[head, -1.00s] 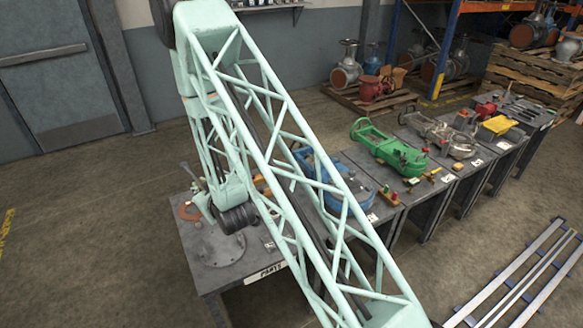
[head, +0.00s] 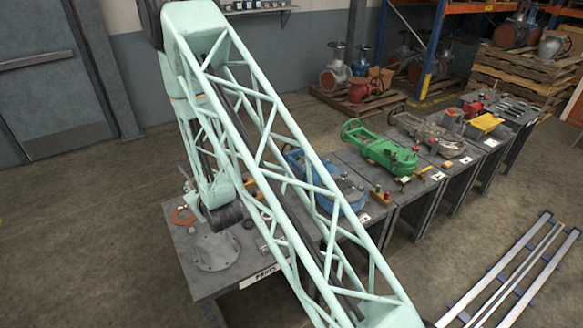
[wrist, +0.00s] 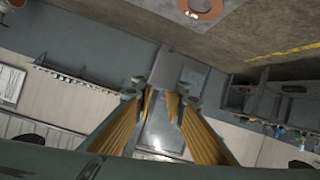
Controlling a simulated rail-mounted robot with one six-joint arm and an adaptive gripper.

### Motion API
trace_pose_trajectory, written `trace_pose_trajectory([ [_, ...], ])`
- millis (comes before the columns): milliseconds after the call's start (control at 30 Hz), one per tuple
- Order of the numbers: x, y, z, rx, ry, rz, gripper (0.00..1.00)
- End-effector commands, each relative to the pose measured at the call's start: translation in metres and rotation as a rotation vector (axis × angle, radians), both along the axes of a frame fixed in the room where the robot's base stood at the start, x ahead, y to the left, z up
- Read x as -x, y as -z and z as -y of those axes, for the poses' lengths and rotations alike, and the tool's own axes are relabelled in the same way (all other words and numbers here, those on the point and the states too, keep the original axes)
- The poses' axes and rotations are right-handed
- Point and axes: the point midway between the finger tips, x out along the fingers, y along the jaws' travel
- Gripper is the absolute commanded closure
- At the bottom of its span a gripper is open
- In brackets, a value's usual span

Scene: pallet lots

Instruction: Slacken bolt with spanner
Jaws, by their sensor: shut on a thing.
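In the wrist view my gripper (wrist: 160,92) points towards the wall, its two yellow-padded fingers reaching forward. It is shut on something. A flat grey shape (wrist: 167,70) shows between the fingertips. I cannot tell whether it is held or part of the background, nor make out a spanner. In the head view my lattice arm hides much of the scene, and I cannot pick out the gripper clearly. I cannot identify the bolt. The parts table (head: 190,268) stands below my arm, with a round grey flange (head: 215,252) and an orange-red ring (head: 183,215) on it.
The ring also shows in the wrist view (wrist: 207,5). Right of my arm, a row of tables carries a blue valve body (head: 345,190), a green one (head: 380,152) and a grey one (head: 425,130). Rails (head: 510,275) lie on the floor at right. Floor at left is clear.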

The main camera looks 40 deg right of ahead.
Motion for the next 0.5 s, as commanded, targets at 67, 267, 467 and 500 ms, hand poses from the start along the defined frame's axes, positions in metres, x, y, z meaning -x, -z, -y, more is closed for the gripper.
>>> trace_pose_trajectory([
  [67, -0.014, -0.002, 0.014, 0.0, 0.032, 0.005, 1.0],
  [267, -0.053, -0.009, 0.064, -0.001, 0.147, 0.007, 1.0],
  [467, -0.089, -0.018, 0.125, -0.002, 0.297, 0.007, 1.0],
  [500, -0.095, -0.02, 0.137, -0.002, 0.329, 0.007, 1.0],
])
